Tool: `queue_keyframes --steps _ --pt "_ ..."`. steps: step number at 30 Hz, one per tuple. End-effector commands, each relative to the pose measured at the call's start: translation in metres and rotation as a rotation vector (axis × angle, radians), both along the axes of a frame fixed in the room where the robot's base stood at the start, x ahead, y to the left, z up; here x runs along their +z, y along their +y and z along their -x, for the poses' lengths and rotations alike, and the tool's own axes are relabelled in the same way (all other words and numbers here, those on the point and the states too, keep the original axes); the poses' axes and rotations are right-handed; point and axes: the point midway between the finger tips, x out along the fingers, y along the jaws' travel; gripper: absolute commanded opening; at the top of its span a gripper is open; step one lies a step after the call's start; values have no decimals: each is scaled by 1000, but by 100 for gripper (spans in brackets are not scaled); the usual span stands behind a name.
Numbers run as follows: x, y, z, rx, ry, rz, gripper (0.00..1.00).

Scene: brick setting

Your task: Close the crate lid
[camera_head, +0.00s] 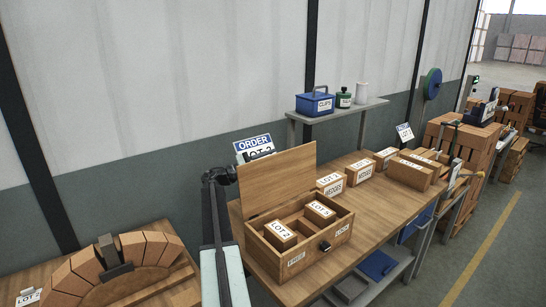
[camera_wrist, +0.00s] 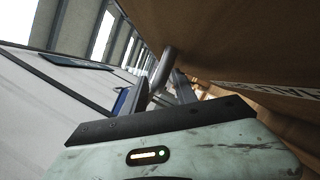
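The wooden crate (camera_head: 290,276) stands on the workbench with its lid (camera_head: 275,182) raised upright along the back. Inside are two small boxes labelled LOT 2 (camera_head: 280,236) and LOT 3 (camera_head: 319,211), with dividers between. A dark latch (camera_head: 325,246) sits on the front wall. My gripper (camera_head: 222,175) is at the lid's left edge, at about mid-height; whether it touches is unclear. In the wrist view, my gripper's dark fingers (camera_wrist: 160,85) stand apart, and a large brown wooden surface with upside-down lettering (camera_wrist: 270,88) fills the upper right, probably the lid's back.
A shelf (camera_head: 340,110) with a blue toolbox (camera_head: 314,104) stands behind the bench. A brick arch (camera_head: 115,262) is on another table at left. The wall is close behind.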

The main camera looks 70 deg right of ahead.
Motion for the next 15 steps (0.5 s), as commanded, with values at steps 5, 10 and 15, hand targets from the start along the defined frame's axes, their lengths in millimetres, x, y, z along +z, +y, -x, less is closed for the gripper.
queue_keyframes --steps 5,10,15 --pt "1 -3 4 0 0 0 34" --pt "1 -3 4 0 0 0 12" --pt "1 -3 5 -1 0 0 0"
